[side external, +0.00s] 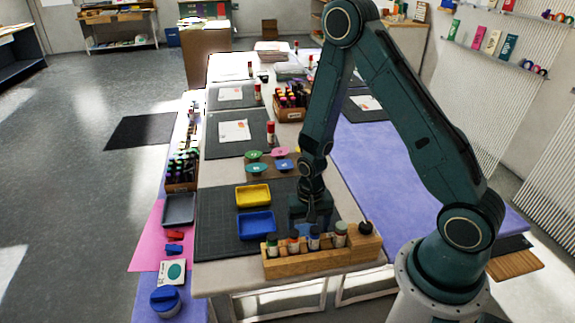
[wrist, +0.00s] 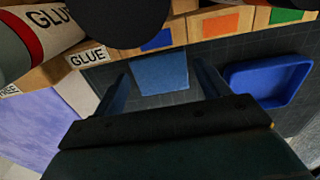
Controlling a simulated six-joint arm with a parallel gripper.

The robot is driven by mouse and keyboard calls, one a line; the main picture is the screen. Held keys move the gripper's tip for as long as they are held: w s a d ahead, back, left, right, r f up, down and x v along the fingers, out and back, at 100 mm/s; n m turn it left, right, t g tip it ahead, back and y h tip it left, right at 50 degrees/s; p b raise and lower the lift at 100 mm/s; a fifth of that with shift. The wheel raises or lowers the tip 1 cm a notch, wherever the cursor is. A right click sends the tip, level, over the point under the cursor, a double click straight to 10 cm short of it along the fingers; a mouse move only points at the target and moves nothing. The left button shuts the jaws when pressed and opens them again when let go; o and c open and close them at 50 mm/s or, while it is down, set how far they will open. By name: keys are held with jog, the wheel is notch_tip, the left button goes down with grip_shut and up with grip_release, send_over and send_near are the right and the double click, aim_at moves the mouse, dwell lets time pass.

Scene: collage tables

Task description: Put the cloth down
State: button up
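My gripper (wrist: 160,68) points down over the dark mat, just behind the wooden rack. In the wrist view its two fingers stand wide apart with a small flat blue square, apparently the cloth (wrist: 160,74), between them. Dark mat shows beside the square, and neither finger visibly grips it. It appears to lie on the mat by the rack's blue label; exact contact cannot be told.
The wooden rack (side external: 322,262) with glue and several bottles stands close in front. A blue tray (side external: 256,225) and a yellow tray (side external: 253,196) lie to the left on the mat (side external: 220,215). Colored discs (side external: 280,152) lie behind. Some mat around the trays is bare.

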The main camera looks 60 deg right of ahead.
jog(key=shift+o, duration=0.2)
jog(key=shift+r, duration=0.1)
notch_tip(320, 180, up, 12)
dwell(1.1)
jog(key=shift+r, duration=0.2)
dwell(0.4)
notch_tip(320, 180, up, 14)
jog(key=n+t, duration=0.3)
jog(key=n, duration=0.1)
send_over(308, 230)
jog(key=s+a, duration=0.4)
jog(key=s, duration=0.1)
jog(key=s+a+r+n+t, duration=0.2)
jog(key=s+r+n, duration=0.3)
jog(key=s+r, duration=0.2)
jog(key=shift+s+r+t, duration=0.2)
jog(key=shift+s+t, duration=0.1)
jog(key=shift+s, duration=1.1)
